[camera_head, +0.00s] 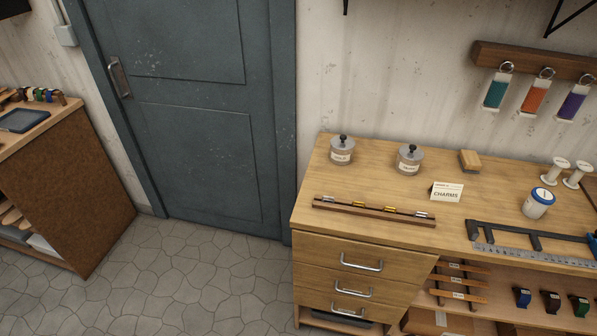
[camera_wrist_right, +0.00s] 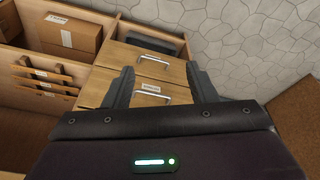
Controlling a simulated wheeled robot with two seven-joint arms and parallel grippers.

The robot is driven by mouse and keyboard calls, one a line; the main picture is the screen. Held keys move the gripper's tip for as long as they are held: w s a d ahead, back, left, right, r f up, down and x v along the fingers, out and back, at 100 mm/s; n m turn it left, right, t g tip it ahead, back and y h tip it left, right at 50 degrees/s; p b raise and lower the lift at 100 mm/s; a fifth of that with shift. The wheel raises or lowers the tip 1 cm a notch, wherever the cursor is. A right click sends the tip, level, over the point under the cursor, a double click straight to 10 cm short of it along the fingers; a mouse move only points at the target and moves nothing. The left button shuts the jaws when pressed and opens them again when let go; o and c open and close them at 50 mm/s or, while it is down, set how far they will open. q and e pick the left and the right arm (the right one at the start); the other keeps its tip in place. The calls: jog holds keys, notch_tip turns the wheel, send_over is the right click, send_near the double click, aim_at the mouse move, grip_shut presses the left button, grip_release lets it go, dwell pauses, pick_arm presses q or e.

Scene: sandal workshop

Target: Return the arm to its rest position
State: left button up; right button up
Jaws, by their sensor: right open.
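My right gripper (camera_wrist_right: 158,90) shows in the right wrist view with its two dark fingers spread wide and nothing between them. Beyond the fingers are the drawer fronts of the wooden workbench (camera_wrist_right: 165,64), apart from the gripper as far as I can tell. In the head view neither of my grippers nor arms shows. The workbench (camera_head: 312,225) stands at the right there, with its drawers closed.
On the bench are a charm rack (camera_head: 375,211), a CHARMS card (camera_head: 447,192), two lidded jars (camera_head: 342,155), a white jar (camera_head: 538,204) and a clamp (camera_head: 530,234). A blue-grey door (camera_head: 205,120) is behind. The stone floor (camera_head: 190,285) between the bench and left cabinet (camera_head: 70,185) is clear.

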jog(key=s+f+b, duration=0.2)
jog(key=s+f, duration=0.2)
jog(key=f, duration=0.9)
jog(key=s+d+f+g+b, duration=0.1)
jog(key=s+d+f+b, duration=0.1)
jog(key=s+f, duration=0.7)
jog(key=s+d+f+b, duration=0.1)
jog(key=s+d+f, duration=0.1)
jog(key=s+f, duration=0.7)
notch_tip(320, 180, down, 3)
jog(key=shift+s+f+g+b, duration=0.1)
jog(key=shift+s+g+b, duration=0.2)
jog(key=shift+g+b, duration=0.1)
